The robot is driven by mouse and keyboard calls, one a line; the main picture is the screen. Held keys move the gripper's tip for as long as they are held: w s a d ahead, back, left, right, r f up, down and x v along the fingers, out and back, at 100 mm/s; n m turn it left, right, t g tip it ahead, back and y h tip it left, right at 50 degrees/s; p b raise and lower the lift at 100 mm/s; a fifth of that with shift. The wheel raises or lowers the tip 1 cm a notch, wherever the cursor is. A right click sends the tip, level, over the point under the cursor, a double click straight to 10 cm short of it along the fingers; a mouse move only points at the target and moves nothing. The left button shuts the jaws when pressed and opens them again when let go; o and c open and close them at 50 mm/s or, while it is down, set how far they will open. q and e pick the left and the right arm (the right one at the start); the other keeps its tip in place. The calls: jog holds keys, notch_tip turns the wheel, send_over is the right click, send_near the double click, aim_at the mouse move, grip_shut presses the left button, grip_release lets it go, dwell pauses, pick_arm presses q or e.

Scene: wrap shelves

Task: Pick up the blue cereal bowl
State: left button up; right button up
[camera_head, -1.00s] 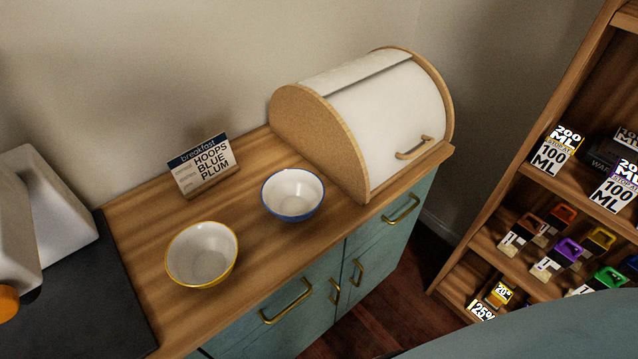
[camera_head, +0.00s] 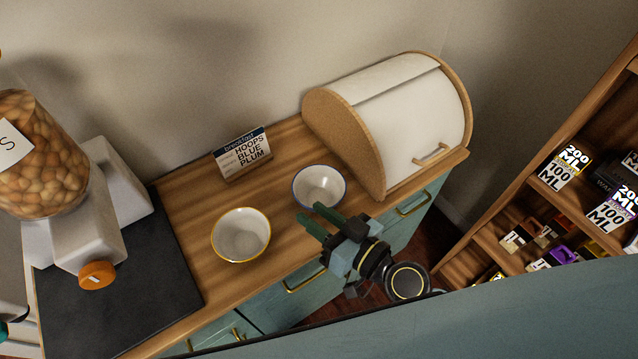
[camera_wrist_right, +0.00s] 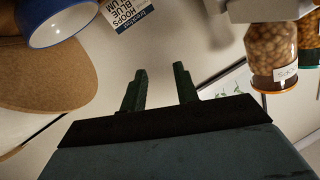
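The blue cereal bowl (camera_head: 319,186), white inside with a blue rim, stands upright on the wooden counter near the bread bin. Its blue outside shows at the upper left of the right wrist view (camera_wrist_right: 52,24). My right gripper (camera_head: 311,212) is open and empty, with its green fingers just in front of the blue bowl in the head view. In the right wrist view the two fingers (camera_wrist_right: 160,72) stand apart, with nothing between them and the bowl off to the left.
A yellow-rimmed bowl (camera_head: 241,235) stands to the left of the blue bowl. A breakfast card (camera_head: 242,155) reading hoops, blue, plum stands behind. The bread bin (camera_head: 405,120) stands at the right. A dispenser (camera_head: 70,225) and dark mat (camera_head: 120,285) are at the left.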

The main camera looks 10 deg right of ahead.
jog(key=w+d+m+t+h, duration=0.2)
jog(key=d+m+h, duration=0.1)
jog(key=m+g+h, duration=0.2)
jog(key=m+h, duration=0.2)
jog(key=h, duration=0.3)
send_near(343, 182)
jog(key=w, duration=0.1)
jog(key=w+f+b, duration=0.1)
jog(key=shift+w+d+f, duration=0.3)
jog(key=shift+w+d, duration=0.05)
jog(key=shift+d, duration=0.05)
jog(key=shift+a+r+b+x, duration=0.15)
jog(key=shift+b+x, duration=0.25)
jog(key=shift+x, duration=1.15)
jog(key=shift+a+r+b+x, duration=0.15)
jog(key=shift+b+x, duration=0.25)
jog(key=shift+x, duration=1.15)
grip_shut()
